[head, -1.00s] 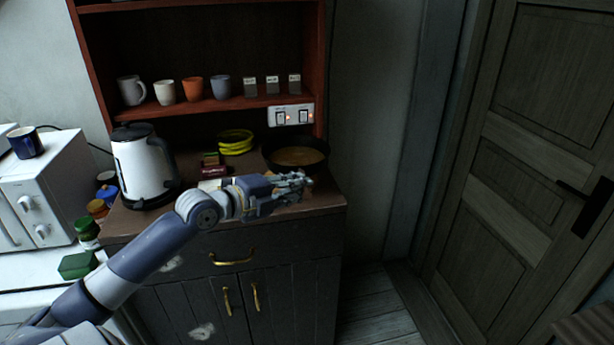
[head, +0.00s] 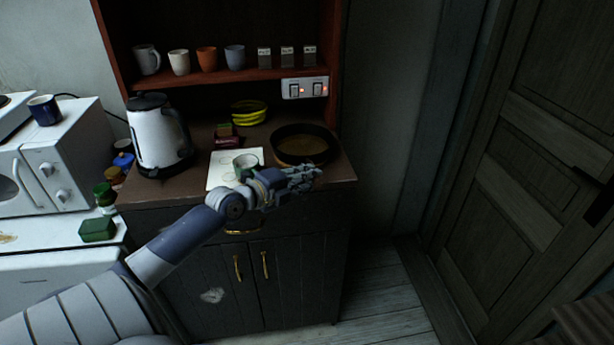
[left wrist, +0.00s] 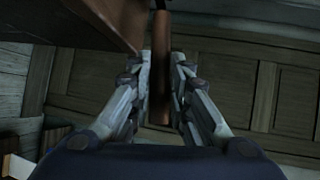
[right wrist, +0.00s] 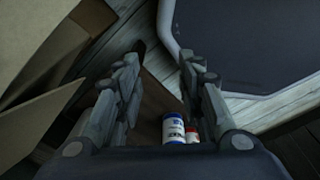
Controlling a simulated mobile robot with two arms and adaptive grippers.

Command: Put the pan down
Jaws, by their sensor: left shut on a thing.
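The dark round pan (head: 303,139) is at the right end of the brown cabinet top, below the wall switch. Its inside looks brownish. It looks level; I cannot tell whether its base touches the top. My left gripper (head: 304,178) is at the cabinet's front edge, on the near side of the pan. In the left wrist view, the left gripper (left wrist: 162,72) is shut on the pan's brown handle (left wrist: 161,100). My right gripper (right wrist: 160,70) is open and empty in its wrist view, and is outside the head view.
A shelf with mugs (head: 207,58) is above. Jars (right wrist: 174,128) show beyond the right gripper.

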